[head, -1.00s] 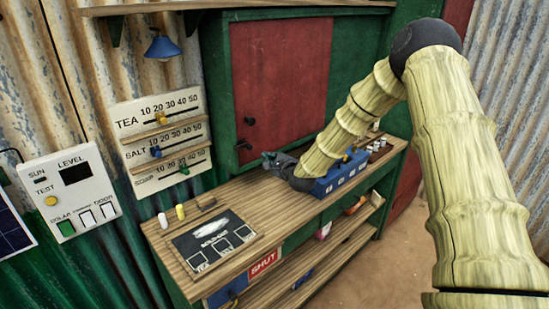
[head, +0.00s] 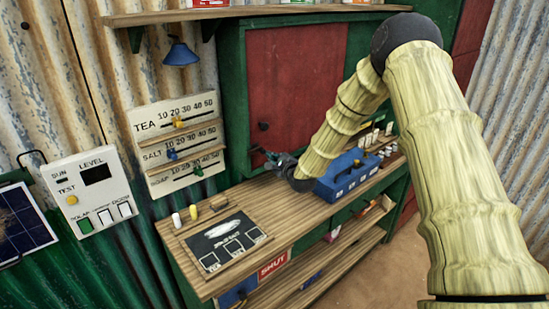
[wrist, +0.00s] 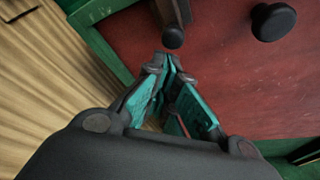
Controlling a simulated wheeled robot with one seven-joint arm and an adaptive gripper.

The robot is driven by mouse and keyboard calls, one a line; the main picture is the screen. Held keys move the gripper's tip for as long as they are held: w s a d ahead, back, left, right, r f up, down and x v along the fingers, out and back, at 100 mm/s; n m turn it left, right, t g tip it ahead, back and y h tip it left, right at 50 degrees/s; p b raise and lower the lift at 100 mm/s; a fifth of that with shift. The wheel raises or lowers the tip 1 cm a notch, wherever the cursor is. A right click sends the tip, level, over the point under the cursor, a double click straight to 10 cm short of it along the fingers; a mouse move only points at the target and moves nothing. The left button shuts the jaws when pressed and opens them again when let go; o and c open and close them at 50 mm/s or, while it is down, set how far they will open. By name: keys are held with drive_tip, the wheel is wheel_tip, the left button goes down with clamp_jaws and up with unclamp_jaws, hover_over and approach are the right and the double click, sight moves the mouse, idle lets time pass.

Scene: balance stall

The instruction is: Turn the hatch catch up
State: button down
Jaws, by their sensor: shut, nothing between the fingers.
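The red hatch (head: 297,85) is closed in its green frame behind the counter. Its dark catch (head: 257,149) is at the hatch's lower left, beside my gripper (head: 271,159), and is small in the head view. In the wrist view the catch (wrist: 172,22) is a black bar with a rounded end, at the top centre. My gripper (wrist: 177,72) is shut and empty, its fingertips just short of that end. I cannot tell whether they touch. A round black knob (wrist: 273,20) sits on the red panel (wrist: 240,85).
The wooden counter (head: 290,205) runs below the hatch. A blue box (head: 350,175) stands close to my forearm on the right. A slate board (head: 225,240) and small pegs (head: 193,211) lie at the left. Slider scales (head: 175,140) and a level panel (head: 90,190) hang on the wall.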

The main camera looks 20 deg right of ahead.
drive_tip(key=shift+w+r+n+h+b, duration=0.1)
drive_tip(key=shift+r+n+h+b, duration=0.3)
drive_tip(key=shift+b, duration=0.55)
